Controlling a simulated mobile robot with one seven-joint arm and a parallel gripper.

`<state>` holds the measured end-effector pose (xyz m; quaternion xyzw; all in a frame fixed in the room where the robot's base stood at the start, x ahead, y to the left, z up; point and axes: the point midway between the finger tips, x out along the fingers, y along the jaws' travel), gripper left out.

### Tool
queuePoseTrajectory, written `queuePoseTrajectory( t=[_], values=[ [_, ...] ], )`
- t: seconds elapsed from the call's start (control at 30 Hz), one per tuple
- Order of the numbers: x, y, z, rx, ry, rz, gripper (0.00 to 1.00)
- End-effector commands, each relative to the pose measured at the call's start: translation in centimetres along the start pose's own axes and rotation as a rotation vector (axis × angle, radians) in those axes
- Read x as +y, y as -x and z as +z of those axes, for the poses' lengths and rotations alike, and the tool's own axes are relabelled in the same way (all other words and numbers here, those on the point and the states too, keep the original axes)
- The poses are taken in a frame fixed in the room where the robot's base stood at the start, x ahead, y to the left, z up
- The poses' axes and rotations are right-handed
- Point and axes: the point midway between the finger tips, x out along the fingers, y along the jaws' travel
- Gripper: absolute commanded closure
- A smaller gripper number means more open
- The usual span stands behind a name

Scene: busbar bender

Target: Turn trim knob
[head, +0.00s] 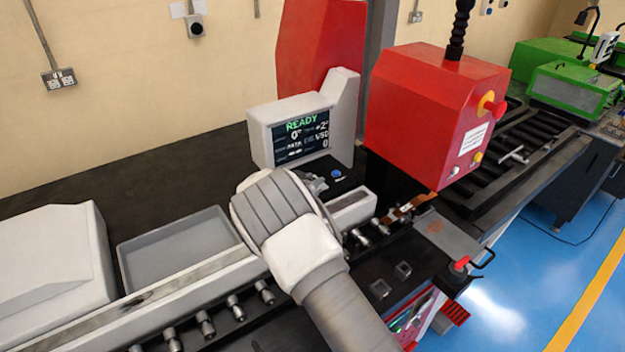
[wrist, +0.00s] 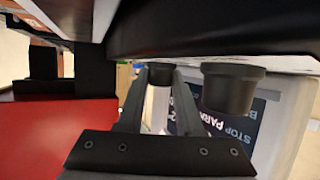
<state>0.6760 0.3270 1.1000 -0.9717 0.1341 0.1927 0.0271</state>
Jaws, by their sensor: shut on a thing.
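My gripper (wrist: 160,88) is shut on a small dark knob (wrist: 160,72), seen between its fingertips in the wrist view; I take it to be the trim knob. A pale cylindrical part shows between the fingers below the knob's dark end. A larger dark round knob (wrist: 232,88) stands just right of the right finger. In the head view my white wrist covers the held knob and most of the gripper, in front of the control box. The box's screen (head: 301,138) reads READY, with 0° and +2°.
A blue button (head: 336,173) sits right of my gripper. The red bender head (head: 435,115) with its yellow-and-red stop button stands further right. A grey tray (head: 180,258) lies left of my arm. A red-topped lever (head: 462,264) stands at the front right.

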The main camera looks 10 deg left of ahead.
Motion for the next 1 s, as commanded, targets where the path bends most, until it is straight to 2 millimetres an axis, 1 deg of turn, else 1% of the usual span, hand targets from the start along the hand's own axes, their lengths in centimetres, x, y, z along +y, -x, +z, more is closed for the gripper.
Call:
queuePoseTrajectory(
  t=[0.1, 0.13, 0.27, 0.3, 0.57, 0.67, 0.77, 0.87, 1.0],
  values=[
    [0.0, 0.0, 0.2, -0.003, 0.002, 0.000, 1.00],
    [0.0, 0.0, 0.2, -0.003, 0.002, 0.000, 0.61],
    [0.0, 0.0, 0.2, -0.002, 0.001, 0.000, 0.38],
    [0.0, 0.0, 0.1, -0.002, 0.001, 0.000, 0.36],
    [0.0, 0.0, 0.1, -0.001, 0.000, -0.001, 0.36],
    [-0.1, 0.4, 0.1, -0.001, 0.000, -0.001, 0.36],
    [-0.1, 1.5, 0.1, 0.000, -0.001, -0.002, 0.36],
    [-0.1, 3.1, 0.1, -0.001, 0.000, -0.004, 0.36],
    [-0.1, 6.1, 0.2, -0.001, -0.001, -0.003, 0.36]
  ],
)
